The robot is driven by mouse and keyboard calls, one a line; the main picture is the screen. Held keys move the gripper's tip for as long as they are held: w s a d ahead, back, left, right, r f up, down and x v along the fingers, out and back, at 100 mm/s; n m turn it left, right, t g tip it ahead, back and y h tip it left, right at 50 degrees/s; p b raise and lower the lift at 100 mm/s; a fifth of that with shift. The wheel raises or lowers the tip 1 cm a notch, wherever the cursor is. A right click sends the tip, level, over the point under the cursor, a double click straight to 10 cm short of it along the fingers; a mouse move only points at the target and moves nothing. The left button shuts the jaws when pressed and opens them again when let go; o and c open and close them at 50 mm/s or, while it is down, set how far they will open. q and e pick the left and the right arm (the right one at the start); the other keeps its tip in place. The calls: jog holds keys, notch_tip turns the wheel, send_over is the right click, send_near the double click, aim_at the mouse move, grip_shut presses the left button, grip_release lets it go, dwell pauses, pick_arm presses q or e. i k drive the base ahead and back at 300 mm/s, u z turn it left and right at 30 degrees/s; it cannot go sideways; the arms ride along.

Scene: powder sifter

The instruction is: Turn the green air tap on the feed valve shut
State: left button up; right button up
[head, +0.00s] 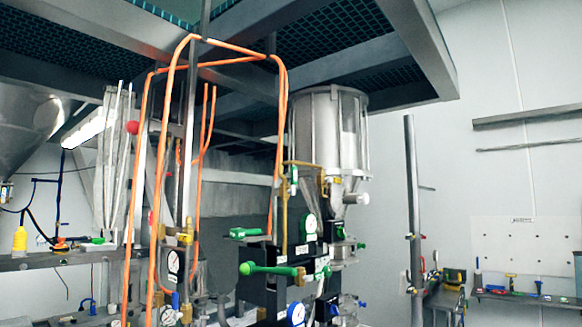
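A green tap lever (271,270) with a round knob at its left end points left from the dark machine block in the lower middle of the head view. A second, smaller green handle (245,233) lies just above it on the dark block. I cannot tell which of them is the air tap on the feed valve, or whether it stands open. A metal hopper (328,130) hangs above, with brass and steel fittings below it. Neither of my grippers is in view, and nothing visible touches the green handles.
Orange hoses (193,110) run down left of the hopper. Round gauges (309,224) and a blue-rimmed gauge (296,314) sit by the handles. A metal frame (430,50) hangs overhead. A grey post (412,200) and a tool shelf (525,297) stand at right.

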aim_at(293, 170)
jog(key=z, duration=0.6)
jog(key=k, duration=0.15)
jog(key=u, duration=1.55)
jog(key=i, duration=1.3)
jog(key=z, duration=0.5)
